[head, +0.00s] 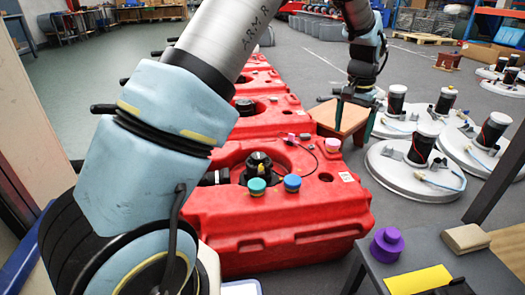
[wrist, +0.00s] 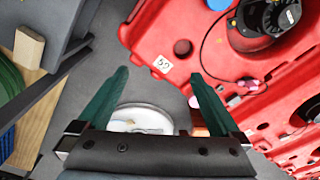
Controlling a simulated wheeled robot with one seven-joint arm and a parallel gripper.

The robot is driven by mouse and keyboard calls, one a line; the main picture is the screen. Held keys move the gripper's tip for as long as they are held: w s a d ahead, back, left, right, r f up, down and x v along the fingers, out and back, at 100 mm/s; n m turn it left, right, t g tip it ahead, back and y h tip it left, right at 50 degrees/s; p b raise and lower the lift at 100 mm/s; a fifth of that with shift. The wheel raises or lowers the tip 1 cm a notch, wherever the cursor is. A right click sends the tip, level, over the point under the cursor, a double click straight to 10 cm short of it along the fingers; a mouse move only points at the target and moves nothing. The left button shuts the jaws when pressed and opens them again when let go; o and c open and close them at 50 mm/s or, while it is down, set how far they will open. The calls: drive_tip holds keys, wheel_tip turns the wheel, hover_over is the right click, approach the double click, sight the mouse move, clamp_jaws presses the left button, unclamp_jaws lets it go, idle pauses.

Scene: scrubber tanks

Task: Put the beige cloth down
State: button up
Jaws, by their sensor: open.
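The beige cloth (head: 467,238) lies folded, like a flat block, on the grey table (head: 405,262) at the lower right of the head view. A beige block that looks like the same cloth (wrist: 28,48) shows at the upper left of the wrist view. My gripper (head: 354,122) is up at the far right of the red tanks, well away from the cloth and not touching it. In the wrist view my gripper (wrist: 160,76) has its two green fingers wide apart, with nothing between them.
A purple knobbed object (head: 387,245) and a yellow sheet (head: 419,280) share the table with the cloth. Red tanks (head: 290,225) run back in a row, with small coloured caps on top. White round scrubber units (head: 415,172) stand on the floor to the right. Grey floor lies between.

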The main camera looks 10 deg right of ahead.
drive_tip(key=w+a+r+n, duration=0.1)
drive_tip(key=w+a+n, duration=0.1)
drive_tip(key=a, duration=0.7)
drive_tip(key=w+a+r+n, duration=0.1)
drive_tip(key=a+n, duration=0.1)
drive_tip(key=a, duration=0.7)
drive_tip(key=s+a+n, duration=0.3)
drive_tip(key=s+a, duration=0.3)
drive_tip(key=a, duration=0.6)
drive_tip(key=s+a+n+t, duration=0.1)
drive_tip(key=s+a, duration=0.5)
drive_tip(key=a, duration=0.6)
drive_tip(key=shift+s+a+f+n, duration=0.2)
drive_tip(key=shift+a+f+n, duration=0.1)
drive_tip(key=shift+n, duration=0.6)
drive_tip(key=shift+r, duration=0.1)
wheel_tip(320, 180, up, 36)
drive_tip(key=p, duration=3.6)
